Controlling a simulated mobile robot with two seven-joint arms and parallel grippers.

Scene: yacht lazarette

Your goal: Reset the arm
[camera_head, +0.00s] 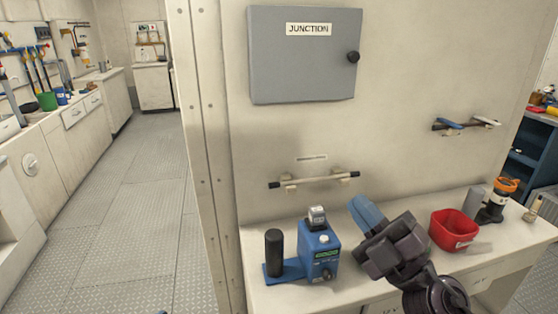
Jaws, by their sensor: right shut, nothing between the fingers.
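My right gripper (360,205) reaches in from the bottom right over the white counter (390,287). Its blue fingers are shut with nothing between them and point up and left toward the wall. The dark wrist and forearm behind it hide part of the counter. The gripper shows just right of a blue device (320,251) with a black cylinder (274,251) on its base, apart from it in the picture. My left gripper is not in view.
A red bin (452,230) and an orange-topped dark device (495,200) stand right of my arm. Above are a wall rail (314,180), a grey JUNCTION box (304,56) and a rack with a blue-handled tool (450,123). Open floor (130,200) lies left of the wall edge.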

